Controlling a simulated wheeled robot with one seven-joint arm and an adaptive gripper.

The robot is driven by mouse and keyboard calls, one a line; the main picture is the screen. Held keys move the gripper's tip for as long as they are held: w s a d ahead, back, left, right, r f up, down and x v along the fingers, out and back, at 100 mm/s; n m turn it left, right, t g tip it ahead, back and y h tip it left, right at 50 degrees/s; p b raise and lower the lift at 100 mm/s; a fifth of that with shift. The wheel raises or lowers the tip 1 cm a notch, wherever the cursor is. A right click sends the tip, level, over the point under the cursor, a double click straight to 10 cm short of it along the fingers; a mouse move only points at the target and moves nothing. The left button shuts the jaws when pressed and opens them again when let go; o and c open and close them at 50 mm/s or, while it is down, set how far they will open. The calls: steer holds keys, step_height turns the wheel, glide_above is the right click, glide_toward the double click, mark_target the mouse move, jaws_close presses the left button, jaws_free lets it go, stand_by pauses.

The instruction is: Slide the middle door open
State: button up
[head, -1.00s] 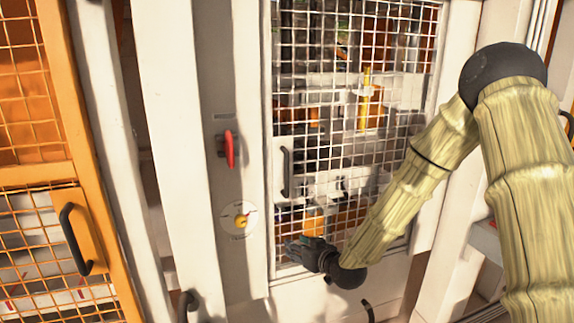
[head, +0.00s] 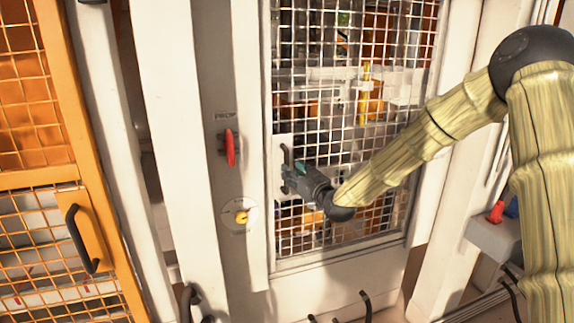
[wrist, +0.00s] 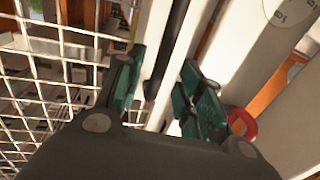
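The middle door is a white-framed panel of white wire mesh (head: 330,45) in the centre of the head view. Its black vertical handle (head: 285,157) sits on a white plate at the door's left side. My gripper (head: 287,178) is at the handle and covers its lower part in the head view. In the wrist view my gripper (wrist: 163,62) has its two teal-padded fingers apart. The black handle (wrist: 173,48) shows in the gap between them, nearer the left finger. I cannot tell whether either finger touches it. The door is closed against its left post.
A red lever (head: 230,147) and a round dial with a yellow knob (head: 241,216) are on the grey post left of the door. An orange-framed mesh door (head: 68,150) with a black handle stands at far left. Machinery shows behind the middle mesh.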

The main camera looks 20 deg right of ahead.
mark_target(287, 189)
steer(key=shift+p+x, duration=0.6)
steer(key=shift+x, duration=1.75)
jaws_close()
